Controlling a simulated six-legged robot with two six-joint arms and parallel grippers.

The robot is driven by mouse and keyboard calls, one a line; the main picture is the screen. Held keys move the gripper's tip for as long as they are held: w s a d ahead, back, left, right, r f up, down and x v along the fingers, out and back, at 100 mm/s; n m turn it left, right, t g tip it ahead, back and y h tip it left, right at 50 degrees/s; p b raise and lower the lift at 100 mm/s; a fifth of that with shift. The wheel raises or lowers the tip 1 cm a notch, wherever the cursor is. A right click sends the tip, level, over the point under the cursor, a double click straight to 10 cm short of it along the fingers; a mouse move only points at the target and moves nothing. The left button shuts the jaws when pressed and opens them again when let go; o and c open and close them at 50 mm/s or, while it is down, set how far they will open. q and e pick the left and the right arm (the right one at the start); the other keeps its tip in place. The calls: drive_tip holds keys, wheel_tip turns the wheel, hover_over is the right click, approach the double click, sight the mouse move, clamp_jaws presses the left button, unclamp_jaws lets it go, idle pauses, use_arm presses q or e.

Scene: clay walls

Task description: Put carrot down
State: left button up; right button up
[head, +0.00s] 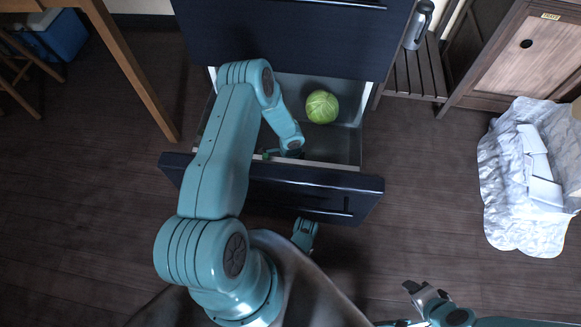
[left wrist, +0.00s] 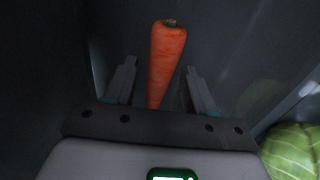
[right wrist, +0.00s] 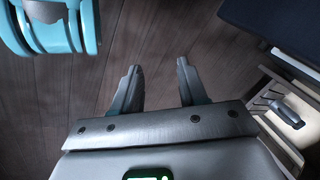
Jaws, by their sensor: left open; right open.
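An orange carrot (left wrist: 167,58) shows in the left wrist view between the two spread fingers of my left gripper (left wrist: 160,68). Gaps show on both sides of it, and its lower end is hidden by the gripper body. In the head view my left arm reaches into the open drawer (head: 345,148), where the left gripper (head: 268,154) is mostly hidden and the carrot cannot be made out. My right gripper (head: 424,290) is open and empty above the floor; its spread fingers also show in the right wrist view (right wrist: 158,70).
A green cabbage (head: 322,107) lies in the drawer, right of my left gripper; it also shows in the left wrist view (left wrist: 292,152). The drawer front (head: 340,188) stands before my base.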

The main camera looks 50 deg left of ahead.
use_arm(q)
wheel_tip(320, 180, up, 12)
drive_tip(key=p, duration=0.6)
drive_tip(key=shift+r, duration=0.15)
use_arm(e)
drive_tip(key=s+r+g, duration=0.1)
drive_tip(key=s+r, duration=0.3)
drive_tip(key=r, duration=0.2)
drive_tip(key=shift+s+a+g, duration=0.25)
drive_tip(key=shift+a+g, duration=0.15)
drive_tip(key=shift+a, duration=0.05)
use_arm(q)
drive_tip(key=shift+r, duration=0.1)
use_arm(e)
drive_tip(key=shift+r, duration=0.1)
